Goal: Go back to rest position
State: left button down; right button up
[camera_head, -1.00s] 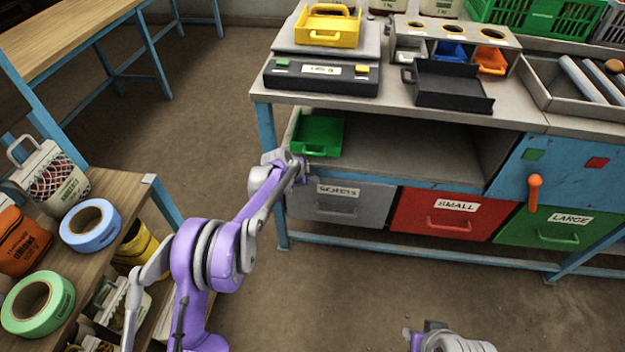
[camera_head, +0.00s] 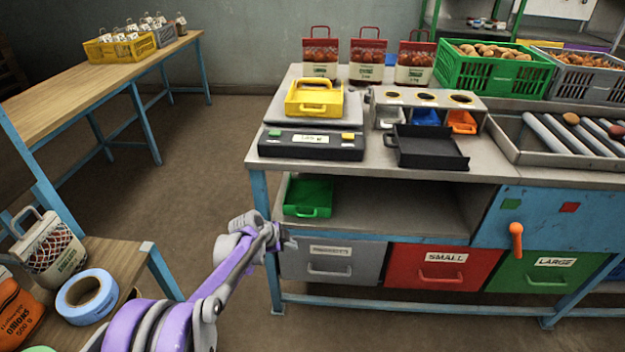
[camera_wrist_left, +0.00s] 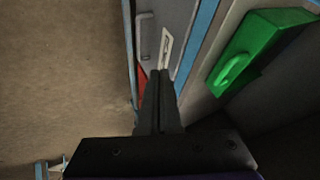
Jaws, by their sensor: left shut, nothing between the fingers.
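My left gripper (camera_head: 286,243) is in front of the workbench's left front corner, close to the grey drawer (camera_head: 330,262). In the left wrist view its two dark fingers (camera_wrist_left: 160,100) are together with nothing between them. A green tray (camera_head: 308,197) stands on the open shelf just above and beyond the gripper, apart from it. The same green tray shows in the left wrist view (camera_wrist_left: 262,50) to the right of the fingers. My right gripper is not in view.
The bench holds a scale with a yellow tray (camera_head: 314,97), a black tray (camera_head: 427,147) and rollers. Red (camera_head: 443,268) and green (camera_head: 545,270) drawers are below. A side table with a blue tape roll (camera_head: 87,296) stands at left. Floor between is clear.

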pick_arm(q)
jog(key=shift+s, duration=0.1)
